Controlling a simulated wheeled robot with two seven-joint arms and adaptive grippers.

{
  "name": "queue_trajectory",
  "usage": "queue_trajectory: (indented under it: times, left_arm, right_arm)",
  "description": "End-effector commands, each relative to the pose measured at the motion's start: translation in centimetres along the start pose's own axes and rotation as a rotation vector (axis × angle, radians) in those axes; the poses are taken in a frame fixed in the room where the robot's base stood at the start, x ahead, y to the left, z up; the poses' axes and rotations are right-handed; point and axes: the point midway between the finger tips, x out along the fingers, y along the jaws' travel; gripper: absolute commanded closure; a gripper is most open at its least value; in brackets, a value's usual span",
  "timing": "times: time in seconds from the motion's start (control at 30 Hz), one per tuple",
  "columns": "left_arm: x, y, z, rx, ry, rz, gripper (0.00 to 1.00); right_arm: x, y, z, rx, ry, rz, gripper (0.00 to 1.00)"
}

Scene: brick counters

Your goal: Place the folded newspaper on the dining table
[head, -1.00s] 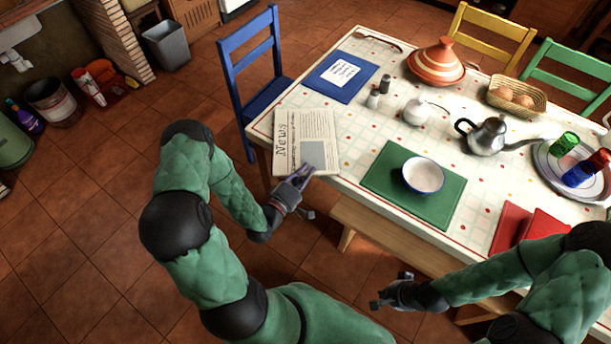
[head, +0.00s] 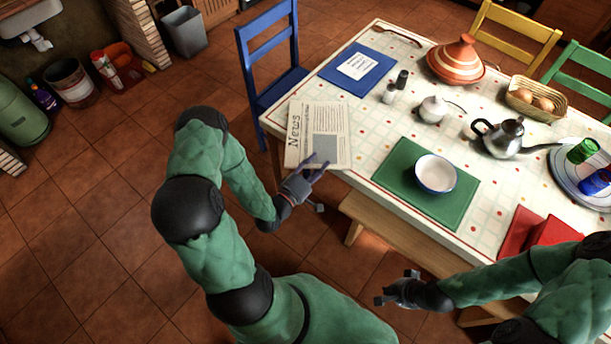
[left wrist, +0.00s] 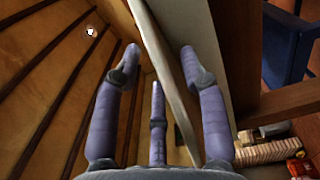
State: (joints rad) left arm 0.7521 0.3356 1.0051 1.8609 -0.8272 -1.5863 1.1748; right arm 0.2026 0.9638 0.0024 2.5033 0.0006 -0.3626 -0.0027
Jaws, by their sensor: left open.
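The folded newspaper (head: 317,133), headed "News", lies flat at the near left corner of the dining table (head: 385,142), partly overhanging the front edge. My left gripper (head: 318,184) is open at the newspaper's lower right end, just off the table's front edge. In the left wrist view a thin pale slab, apparently the newspaper's edge, stands between the open, spread fingers (left wrist: 163,75). No firm grip on it shows. My right gripper (head: 396,287) appears open and empty, low in front of the bench.
A green placemat (head: 398,168) with a white bowl (head: 436,173) lies right of the newspaper; a blue placemat (head: 342,76) lies behind it. A blue chair (head: 268,50) stands at the table's left end, a wooden bench (head: 400,231) along the front.

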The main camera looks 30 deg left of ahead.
Motion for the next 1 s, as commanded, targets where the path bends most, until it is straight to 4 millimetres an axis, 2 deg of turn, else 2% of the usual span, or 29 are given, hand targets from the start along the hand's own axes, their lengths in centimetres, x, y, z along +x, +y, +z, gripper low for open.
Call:
queue_trajectory:
  times: [0.6, 0.8, 1.0]
  left_arm:
    - [-9.2, 0.0, -0.1, -0.003, 0.006, -0.003, 0.58]
    - [-11.0, -0.1, -0.1, -0.002, 0.004, -0.003, 0.58]
    - [-11.8, 0.0, 0.0, -0.002, 0.002, -0.002, 0.58]
  right_arm:
    - [-1.5, -0.5, 0.1, 0.000, 0.000, 0.000, 1.00]
    - [-1.7, -0.6, 0.1, 0.000, 0.000, 0.000, 1.00]
    - [-1.8, -0.6, 0.1, 0.000, 0.000, 0.000, 1.00]
